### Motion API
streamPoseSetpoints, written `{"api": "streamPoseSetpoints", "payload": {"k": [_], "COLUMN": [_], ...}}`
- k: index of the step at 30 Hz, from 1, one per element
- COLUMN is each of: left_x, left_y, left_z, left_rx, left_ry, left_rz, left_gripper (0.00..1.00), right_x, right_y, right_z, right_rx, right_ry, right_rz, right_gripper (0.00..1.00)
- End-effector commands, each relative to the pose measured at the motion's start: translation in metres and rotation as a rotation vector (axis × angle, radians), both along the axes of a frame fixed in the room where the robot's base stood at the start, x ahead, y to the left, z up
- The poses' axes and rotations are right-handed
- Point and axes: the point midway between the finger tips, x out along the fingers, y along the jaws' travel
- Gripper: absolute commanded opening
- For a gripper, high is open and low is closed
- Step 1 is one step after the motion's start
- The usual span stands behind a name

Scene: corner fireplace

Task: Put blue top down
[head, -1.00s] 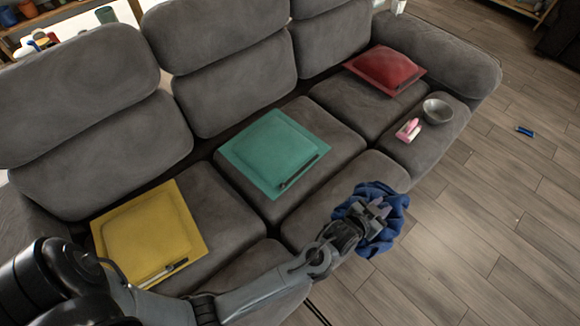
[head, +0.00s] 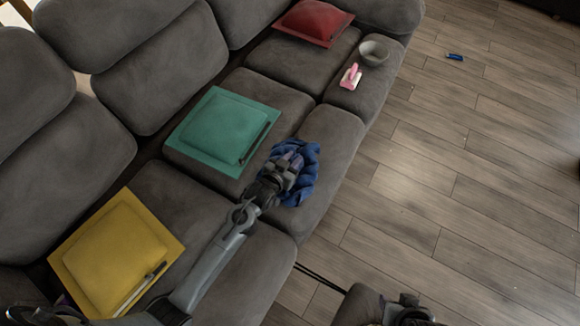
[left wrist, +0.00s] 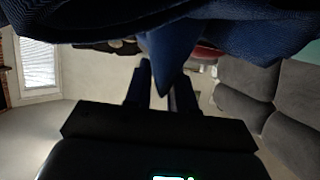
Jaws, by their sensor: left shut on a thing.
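The blue top (head: 307,172) is a crumpled dark blue cloth. My left gripper (head: 290,168) is shut on it. In the head view, the cloth overlaps the sofa's middle front seat (head: 325,150), beside the teal cushion (head: 222,128). I cannot tell whether the cloth touches the seat. In the left wrist view, blue cloth (left wrist: 230,28) spans the top, and a pointed fold hangs by the dark fingers, partly hiding them.
The grey sofa also bears a yellow cushion (head: 112,250), a red cushion (head: 315,20), a grey bowl (head: 373,52) and a pink-and-white object (head: 351,76). A small blue item (head: 455,57) lies on the wooden floor (head: 450,180), which is largely clear.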

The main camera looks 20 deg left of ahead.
Motion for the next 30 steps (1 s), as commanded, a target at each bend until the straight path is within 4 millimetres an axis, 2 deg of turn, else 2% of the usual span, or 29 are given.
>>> {"api": "streamPoseSetpoints", "payload": {"k": [8,16,27,28,30], "left_x": [0.002,0.002,0.002,0.001,0.001], "left_y": [0.008,0.007,0.008,0.008,0.008], "left_z": [-0.01,-0.043,-0.044,-0.045,-0.045], "left_rx": [0.0,0.0,0.0,0.0,0.001], "left_ry": [-0.002,-0.002,-0.002,-0.001,-0.001], "left_rz": [0.0,0.0,0.001,0.001,0.001], "left_gripper": [0.0,0.0,0.0,0.26,0.36], "right_x": [0.0,0.0,0.0,0.0,0.0], "right_y": [0.0,-0.001,-0.002,-0.002,-0.002], "right_z": [-0.007,-0.027,-0.026,-0.026,-0.026], "right_rx": [0.0,-0.005,-0.008,-0.008,-0.008], "right_ry": [0.0,-0.001,-0.001,-0.001,-0.001], "right_rz": [0.0,0.004,0.005,0.005,0.005], "right_gripper": [0.43,0.43,0.43,0.43,0.43]}}
